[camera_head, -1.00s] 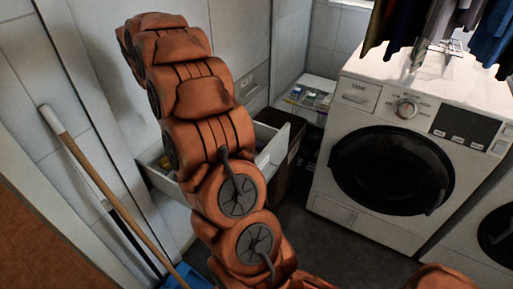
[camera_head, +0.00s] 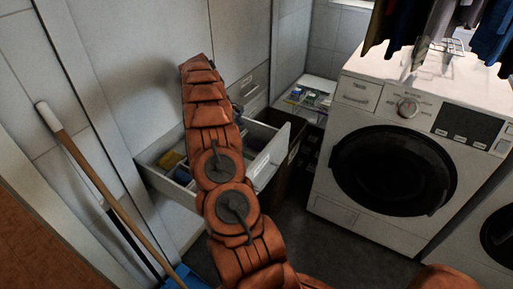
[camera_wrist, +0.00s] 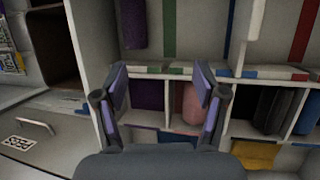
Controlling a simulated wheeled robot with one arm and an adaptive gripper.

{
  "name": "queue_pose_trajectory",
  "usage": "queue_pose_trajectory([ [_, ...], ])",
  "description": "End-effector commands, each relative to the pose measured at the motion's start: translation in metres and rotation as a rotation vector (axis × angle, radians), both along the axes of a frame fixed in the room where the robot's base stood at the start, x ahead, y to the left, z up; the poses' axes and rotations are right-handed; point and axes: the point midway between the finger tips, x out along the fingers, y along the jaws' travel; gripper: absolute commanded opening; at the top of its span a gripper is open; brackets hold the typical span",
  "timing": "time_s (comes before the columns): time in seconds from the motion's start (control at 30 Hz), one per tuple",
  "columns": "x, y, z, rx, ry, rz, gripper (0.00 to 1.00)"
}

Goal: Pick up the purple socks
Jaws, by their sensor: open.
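In the wrist view, my gripper (camera_wrist: 158,78) is open and empty above a divided drawer. A dark purple rolled item (camera_wrist: 148,95), which looks like socks, lies in a compartment between the fingers as seen from the wrist, nearer the left finger. A pink roll (camera_wrist: 188,100) lies in the compartment to its right, partly behind the right finger. Another purple roll (camera_wrist: 133,22) shows at the top left. I cannot tell which purple roll is the task's socks. In the head view, the open drawer (camera_head: 268,160) is partly hidden by my arm.
Dark rolls (camera_wrist: 272,108) and a yellow item (camera_wrist: 255,154) lie in other compartments. In the head view, a white washing machine (camera_head: 345,190) stands to the right, a wooden-handled broom (camera_head: 100,180) leans at the left, and hanging clothes (camera_head: 430,25) are at the top right.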

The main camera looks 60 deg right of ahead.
Motion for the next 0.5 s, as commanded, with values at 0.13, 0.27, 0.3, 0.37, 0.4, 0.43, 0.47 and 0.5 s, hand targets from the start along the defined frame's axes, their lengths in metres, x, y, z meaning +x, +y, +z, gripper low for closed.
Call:
queue_pose_trajectory([
  [0.13,-0.015,-0.030,-0.023,-0.019,0.027,-0.015,0.71],
  [0.27,-0.025,-0.045,-0.035,-0.027,0.047,-0.021,0.71],
  [0.3,-0.027,-0.048,-0.037,-0.030,0.051,-0.023,0.71],
  [0.37,-0.029,-0.052,-0.039,-0.033,0.053,-0.024,0.71],
  [0.4,-0.030,-0.053,-0.040,-0.035,0.055,-0.025,0.71],
  [0.43,-0.031,-0.054,-0.041,-0.036,0.055,-0.025,0.71],
  [0.47,-0.032,-0.055,-0.042,-0.036,0.056,-0.025,0.71],
  [0.5,-0.033,-0.056,-0.045,-0.035,0.058,-0.026,0.71],
])
